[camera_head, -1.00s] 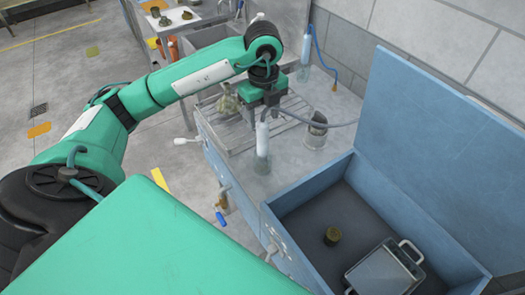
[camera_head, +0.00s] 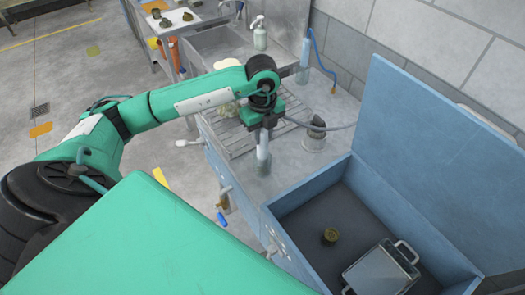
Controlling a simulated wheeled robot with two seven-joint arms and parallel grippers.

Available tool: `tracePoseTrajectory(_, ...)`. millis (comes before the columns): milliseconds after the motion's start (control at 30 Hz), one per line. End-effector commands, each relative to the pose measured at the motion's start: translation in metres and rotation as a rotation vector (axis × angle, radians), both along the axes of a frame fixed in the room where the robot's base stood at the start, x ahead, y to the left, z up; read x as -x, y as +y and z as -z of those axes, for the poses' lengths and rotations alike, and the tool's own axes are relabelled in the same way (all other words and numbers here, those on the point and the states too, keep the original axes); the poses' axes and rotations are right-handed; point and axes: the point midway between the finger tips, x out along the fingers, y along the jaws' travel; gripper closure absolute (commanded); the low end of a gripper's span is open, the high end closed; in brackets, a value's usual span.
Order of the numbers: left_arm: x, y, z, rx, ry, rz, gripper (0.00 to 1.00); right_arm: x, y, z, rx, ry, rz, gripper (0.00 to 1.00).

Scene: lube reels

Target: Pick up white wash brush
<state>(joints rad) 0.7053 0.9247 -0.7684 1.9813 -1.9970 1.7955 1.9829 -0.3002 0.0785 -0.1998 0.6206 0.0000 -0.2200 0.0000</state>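The white wash brush (camera_head: 263,158) stands upright at the front of the blue washing station, a pale cylinder with a dark hose running off to the right. My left gripper (camera_head: 263,127) comes down from above, at the brush's upper end. It covers the top of the brush and the start of the hose. Its fingers are small and partly hidden, so I cannot tell whether they are closed on the brush. My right gripper is not in view.
A metal cylinder (camera_head: 315,133) stands right of the brush. A rack (camera_head: 232,135) lies left; a spray bottle (camera_head: 260,36) stands behind.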

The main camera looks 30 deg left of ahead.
Motion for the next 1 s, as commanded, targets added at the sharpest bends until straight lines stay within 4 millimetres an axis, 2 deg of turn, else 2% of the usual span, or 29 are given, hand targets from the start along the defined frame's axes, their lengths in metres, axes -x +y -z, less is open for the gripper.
tracePoseTrajectory(367,0.0,0.0,-0.002,0.0,-0.001,0.0,1.0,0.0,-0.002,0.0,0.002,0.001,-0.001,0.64)
tracePoseTrajectory(533,-0.001,0.0,-0.011,0.001,-0.004,-0.001,1.0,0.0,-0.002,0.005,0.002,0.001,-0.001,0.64)
tracePoseTrajectory(767,-0.002,0.0,-0.045,0.0,-0.006,0.0,1.0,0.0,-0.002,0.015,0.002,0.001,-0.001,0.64)
tracePoseTrajectory(1000,-0.001,0.0,-0.092,0.0,-0.008,0.0,1.0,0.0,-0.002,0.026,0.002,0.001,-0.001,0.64)
